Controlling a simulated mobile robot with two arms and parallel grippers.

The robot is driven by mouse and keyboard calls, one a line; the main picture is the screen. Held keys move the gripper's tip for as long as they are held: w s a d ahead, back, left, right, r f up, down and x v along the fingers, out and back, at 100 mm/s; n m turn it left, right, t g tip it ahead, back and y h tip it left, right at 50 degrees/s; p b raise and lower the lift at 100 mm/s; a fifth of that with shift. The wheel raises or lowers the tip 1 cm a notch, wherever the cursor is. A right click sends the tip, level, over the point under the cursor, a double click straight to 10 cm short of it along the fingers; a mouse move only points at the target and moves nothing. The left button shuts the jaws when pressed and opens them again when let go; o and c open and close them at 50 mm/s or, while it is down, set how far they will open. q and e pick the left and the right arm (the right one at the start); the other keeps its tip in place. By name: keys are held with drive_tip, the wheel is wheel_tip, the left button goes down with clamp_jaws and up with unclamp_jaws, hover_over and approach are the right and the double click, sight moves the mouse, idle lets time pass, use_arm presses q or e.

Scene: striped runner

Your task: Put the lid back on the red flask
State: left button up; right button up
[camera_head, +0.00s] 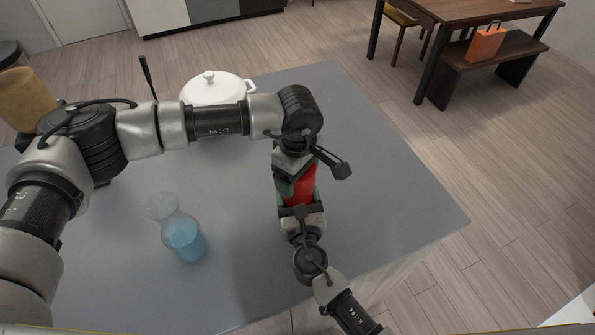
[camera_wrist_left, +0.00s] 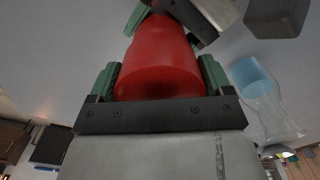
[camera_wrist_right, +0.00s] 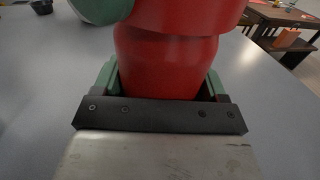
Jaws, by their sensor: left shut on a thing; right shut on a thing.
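A wide red piece, apparently the lid (camera_wrist_left: 158,65), sits between the green fingers of my left gripper (camera_wrist_left: 158,82), which is shut on it. The narrower red flask body (camera_wrist_right: 160,65) is between the green fingers of my right gripper (camera_wrist_right: 160,80), which is shut on it. In the right wrist view the wide red piece (camera_wrist_right: 185,14) is right above the flask body. In the head view the two grippers face each other, and red (camera_head: 302,184) shows between them. The fingers hide much of the joint, so I cannot tell whether the lid is seated.
A glass carafe with blue liquid (camera_head: 184,238) stands on the grey counter (camera_head: 400,190), left of the grippers. A white lidded pot (camera_head: 212,90) stands behind my left arm. A tan cylinder (camera_head: 27,98) is at the far left. The counter's right side is clear.

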use_arm(q)
drive_tip(key=o, duration=0.9)
drive_tip(key=shift+r, duration=0.1)
wheel_tip(320, 180, up, 12)
drive_tip(key=shift+f, duration=0.1)
use_arm(e)
drive_tip(key=o, duration=1.8)
drive_tip(key=shift+c, duration=0.2)
drive_tip(key=shift+s, duration=0.1)
